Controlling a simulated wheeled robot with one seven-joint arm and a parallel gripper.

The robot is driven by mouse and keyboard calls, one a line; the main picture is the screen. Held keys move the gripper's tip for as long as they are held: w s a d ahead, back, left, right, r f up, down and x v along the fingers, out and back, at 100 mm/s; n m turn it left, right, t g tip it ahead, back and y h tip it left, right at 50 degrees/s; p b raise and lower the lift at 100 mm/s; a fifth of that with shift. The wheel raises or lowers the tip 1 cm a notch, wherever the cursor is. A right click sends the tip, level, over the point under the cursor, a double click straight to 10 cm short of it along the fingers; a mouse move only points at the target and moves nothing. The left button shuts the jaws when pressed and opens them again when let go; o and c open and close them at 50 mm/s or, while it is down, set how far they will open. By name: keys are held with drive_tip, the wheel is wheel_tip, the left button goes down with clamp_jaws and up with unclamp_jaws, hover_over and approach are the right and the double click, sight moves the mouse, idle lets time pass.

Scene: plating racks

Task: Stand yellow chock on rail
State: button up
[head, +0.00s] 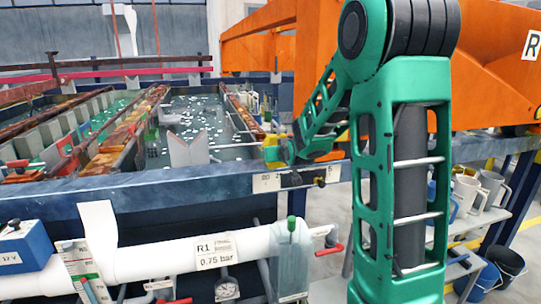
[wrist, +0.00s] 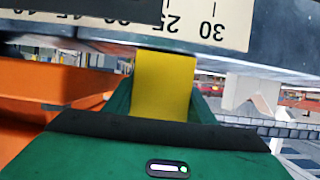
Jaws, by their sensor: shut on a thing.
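The yellow chock (wrist: 163,85) is between the fingers of my gripper (wrist: 165,100) in the wrist view. The gripper is shut on it. The far end of the chock meets the edge of the rail in the picture, near the 25 mark of the white scale strip (wrist: 205,25). I cannot tell whether it touches. In the head view my gripper (head: 276,151) is just above the blue-grey front rail (head: 150,185), over the scale strip (head: 296,179). The chock is small there and partly hidden by the gripper.
A pale V-notched block (head: 189,151) stands on the rail left of my gripper. Behind lie tanks with racks and brown bars. A white pipe (head: 180,257) with a gauge runs below the rail. Mugs (head: 467,192) stand on a shelf at right, beside an orange frame (head: 490,70).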

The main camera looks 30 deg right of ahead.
drive_tip(key=shift+f, duration=0.1)
drive_tip(key=o, duration=1.6)
drive_tip(key=shift+f, duration=0.1)
drive_tip(key=v, duration=1)
drive_tip(key=shift+s, duration=0.25)
drive_tip(key=shift+s+a, duration=0.1)
